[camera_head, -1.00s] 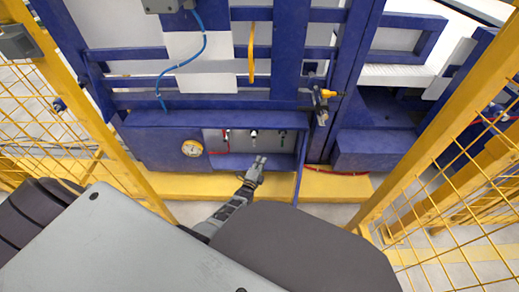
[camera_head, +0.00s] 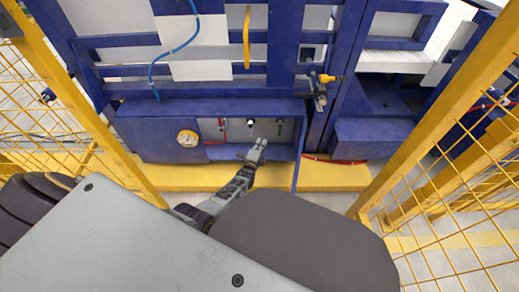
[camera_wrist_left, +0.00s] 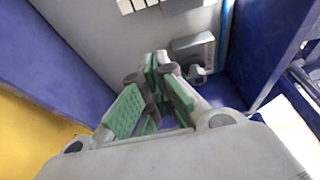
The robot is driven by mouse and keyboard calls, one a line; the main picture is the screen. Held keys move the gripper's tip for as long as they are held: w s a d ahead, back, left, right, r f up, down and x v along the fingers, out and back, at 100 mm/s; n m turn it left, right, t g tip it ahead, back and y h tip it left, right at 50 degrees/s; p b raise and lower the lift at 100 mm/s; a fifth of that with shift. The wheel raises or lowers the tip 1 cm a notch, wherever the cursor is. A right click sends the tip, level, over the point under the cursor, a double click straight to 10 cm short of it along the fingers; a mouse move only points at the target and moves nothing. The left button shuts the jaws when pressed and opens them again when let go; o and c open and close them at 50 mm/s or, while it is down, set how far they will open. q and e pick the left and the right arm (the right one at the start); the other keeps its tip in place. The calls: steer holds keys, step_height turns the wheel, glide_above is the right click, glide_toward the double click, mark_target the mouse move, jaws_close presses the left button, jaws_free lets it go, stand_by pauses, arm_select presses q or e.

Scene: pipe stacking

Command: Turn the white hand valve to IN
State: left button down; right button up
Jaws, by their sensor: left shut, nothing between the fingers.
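A small white-and-black fitting (camera_head: 251,122), which looks like the white hand valve, is on the back wall of the open recess in the blue machine, in the head view. Which way it points is too small to read. My left gripper (camera_head: 261,145) is just below and slightly right of it, at the recess opening, and appears apart from it. In the left wrist view its green-padded fingers (camera_wrist_left: 157,60) are shut with nothing between them. A grey block with a rounded fitting (camera_wrist_left: 195,60) is beyond them to the right; I cannot tell if it is the valve. My right gripper is out of view.
A red fitting (camera_head: 222,124) and a dark green one (camera_head: 280,123) flank the white one. The blue recess walls are close around the gripper. Yellow fence posts (camera_head: 435,125) stand at both sides.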

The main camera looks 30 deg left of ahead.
mark_target(251, 129)
arm_select(q)
steer(key=shift+w+a+b, duration=0.8)
steer(key=shift+w+a, duration=0.05)
steer(key=shift+a, duration=0.2)
steer(key=shift+w+a+b, duration=0.8)
steer(key=shift+w+a, duration=0.05)
steer(key=shift+a, duration=0.2)
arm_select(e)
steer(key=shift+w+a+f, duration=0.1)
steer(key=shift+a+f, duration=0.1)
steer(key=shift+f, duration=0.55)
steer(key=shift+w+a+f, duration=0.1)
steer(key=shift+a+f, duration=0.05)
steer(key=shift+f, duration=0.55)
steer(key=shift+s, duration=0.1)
